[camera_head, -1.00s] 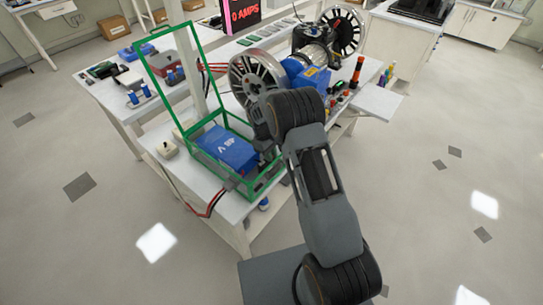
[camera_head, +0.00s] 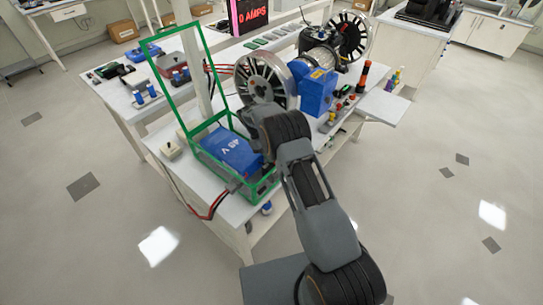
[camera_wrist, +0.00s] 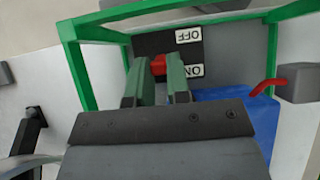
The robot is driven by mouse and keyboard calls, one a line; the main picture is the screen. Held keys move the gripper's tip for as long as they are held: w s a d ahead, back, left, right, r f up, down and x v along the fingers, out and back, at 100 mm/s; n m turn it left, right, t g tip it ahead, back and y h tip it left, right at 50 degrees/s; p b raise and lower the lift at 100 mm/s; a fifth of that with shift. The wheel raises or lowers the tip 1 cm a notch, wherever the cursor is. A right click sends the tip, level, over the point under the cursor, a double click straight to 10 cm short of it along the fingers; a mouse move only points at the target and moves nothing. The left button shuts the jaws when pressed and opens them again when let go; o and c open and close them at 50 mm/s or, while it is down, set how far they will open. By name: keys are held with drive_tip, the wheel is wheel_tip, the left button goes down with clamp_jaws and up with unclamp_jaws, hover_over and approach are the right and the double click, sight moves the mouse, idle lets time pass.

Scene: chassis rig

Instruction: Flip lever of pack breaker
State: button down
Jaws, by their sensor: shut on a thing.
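The breaker is a dark panel (camera_wrist: 152,43) with white OFF and ON labels in the wrist view. Its red lever (camera_wrist: 159,63) shows between my green fingers, level with the ON label (camera_wrist: 190,70). My gripper (camera_wrist: 154,72) is shut on the red lever; the fingers hide part of it. The blue 48 V pack (camera_head: 232,150) sits inside a green open-lidded frame (camera_head: 199,151) on the bench. In the head view my arm hides the gripper and the breaker.
A spoked wheel (camera_head: 262,80) and a blue motor unit (camera_head: 314,90) stand on the bench behind the frame. Red and black cables (camera_head: 213,208) hang at the front edge. A screen (camera_head: 254,14) at the back reads 0 AMPS.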

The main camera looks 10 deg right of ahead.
drive_tip(key=c, duration=1.1)
unclamp_jaws()
